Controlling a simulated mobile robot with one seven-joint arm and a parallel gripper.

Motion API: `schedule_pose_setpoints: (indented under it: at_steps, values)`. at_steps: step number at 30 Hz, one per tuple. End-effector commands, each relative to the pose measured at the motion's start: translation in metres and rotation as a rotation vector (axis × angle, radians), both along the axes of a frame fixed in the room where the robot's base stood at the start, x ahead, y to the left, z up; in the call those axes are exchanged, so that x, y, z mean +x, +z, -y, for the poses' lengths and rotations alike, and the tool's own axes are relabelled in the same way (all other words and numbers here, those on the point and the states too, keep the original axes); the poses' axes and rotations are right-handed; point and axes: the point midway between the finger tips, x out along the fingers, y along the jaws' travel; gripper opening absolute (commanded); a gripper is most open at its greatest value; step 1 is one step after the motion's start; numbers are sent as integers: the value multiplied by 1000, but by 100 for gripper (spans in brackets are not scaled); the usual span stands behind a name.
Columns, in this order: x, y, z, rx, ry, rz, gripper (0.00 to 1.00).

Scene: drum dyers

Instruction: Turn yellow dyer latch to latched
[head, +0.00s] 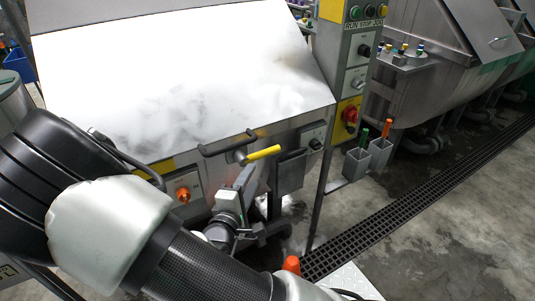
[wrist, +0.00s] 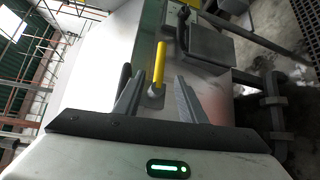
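The yellow dyer latch (head: 262,153) is a yellow lever on a grey pivot at the front edge of the dyer's pale lid. In the head view it points right and slightly up. In the wrist view the yellow latch (wrist: 160,65) runs up the picture from its pivot. My gripper (head: 243,178) is just below the latch in the head view. In the wrist view my gripper (wrist: 159,77) is open, its two fingers apart with the latch's lower part seen between them. No contact is clear. The dyer (head: 180,75) has its lid down.
A black bar handle (head: 228,143) is just left of the latch. A control post with a red switch (head: 350,114) stands right. A floor grate (head: 425,190) crosses the open floor.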

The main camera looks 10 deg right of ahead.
Motion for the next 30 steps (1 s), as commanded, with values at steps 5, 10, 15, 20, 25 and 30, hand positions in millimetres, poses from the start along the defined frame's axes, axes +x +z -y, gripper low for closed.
schedule_pose_setpoints:
  at_steps: [5,10,15,20,25,30]
  values:
    - [35,-7,20,2,-4,2,37]
    - [68,-12,37,3,-5,1,37]
    - [98,-16,53,3,-4,1,37]
    - [118,-19,62,3,-2,0,37]
    - [128,-20,67,4,0,0,37]
    - [130,-21,68,4,0,-1,37]
